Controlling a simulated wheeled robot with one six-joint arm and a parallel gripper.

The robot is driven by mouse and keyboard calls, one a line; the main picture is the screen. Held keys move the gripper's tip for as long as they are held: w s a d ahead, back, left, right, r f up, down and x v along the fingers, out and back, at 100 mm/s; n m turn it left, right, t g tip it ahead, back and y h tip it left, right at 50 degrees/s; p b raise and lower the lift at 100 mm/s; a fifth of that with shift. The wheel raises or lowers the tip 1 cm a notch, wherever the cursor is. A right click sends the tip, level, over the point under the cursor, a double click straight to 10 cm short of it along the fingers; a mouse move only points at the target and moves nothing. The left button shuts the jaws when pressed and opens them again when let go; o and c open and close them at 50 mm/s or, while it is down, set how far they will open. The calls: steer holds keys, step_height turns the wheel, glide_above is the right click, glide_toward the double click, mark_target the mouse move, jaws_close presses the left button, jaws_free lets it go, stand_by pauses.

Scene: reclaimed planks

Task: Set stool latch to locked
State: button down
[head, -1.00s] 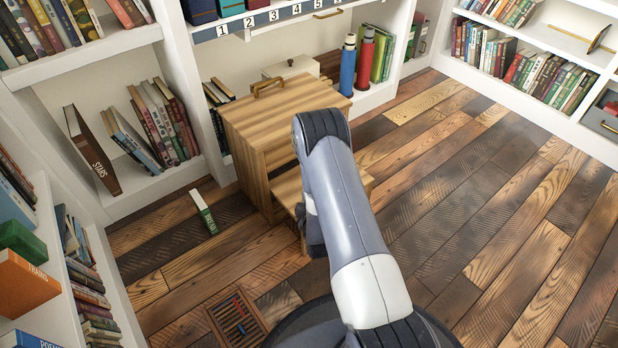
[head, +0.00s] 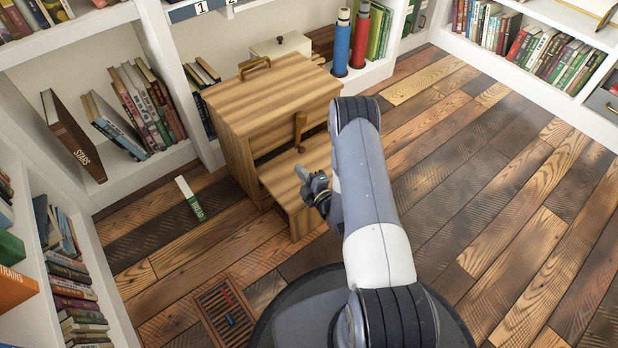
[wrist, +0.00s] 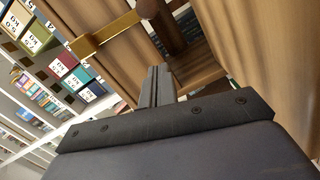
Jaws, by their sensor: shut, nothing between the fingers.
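The wooden step stool (head: 275,100) stands on the floor in the head view, with a brass handle on its upper step. A brown upright lever (head: 300,128), which looks like the latch, stands at the upper step's front right, above the lower step (head: 285,180). My gripper (head: 299,172) is shut and empty, over the lower step and just below the lever. In the wrist view its closed fingers (wrist: 156,85) point towards the stool's wood (wrist: 235,35). A brown round-ended bar (wrist: 165,22) and a brass bar (wrist: 105,32) lie beyond the fingertips, apart from them.
White bookshelves stand left and behind. A green and white book (head: 190,198) lies on the floor left of the stool. A floor grate (head: 227,312) is at the front left. Red (head: 361,40) and blue cylinders stand behind the stool. The plank floor to the right is clear.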

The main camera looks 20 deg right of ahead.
mark_target(302, 151)
steer(key=b+x, duration=0.1)
steer(key=x, duration=0.3)
steer(key=shift+a+f, duration=0.1)
steer(key=shift+f, duration=0.05)
steer(key=shift+w+d+f+b, duration=0.3)
steer(key=shift+w+d+b, duration=0.35)
steer(key=shift+w+d, duration=0.15)
steer(key=shift+w+d+b, duration=0.3)
steer(key=shift+w+d, duration=0.2)
steer(key=shift+d, duration=0.25)
steer(key=shift+f, duration=0.1)
steer(key=shift+w+d+f+n, duration=0.15)
steer(key=shift+w+d+n, duration=0.1)
steer(key=shift+d, duration=0.2)
steer(key=shift+w+d+f+n, duration=0.1)
steer(key=shift+w+d+n, duration=0.1)
steer(key=shift+d, duration=0.25)
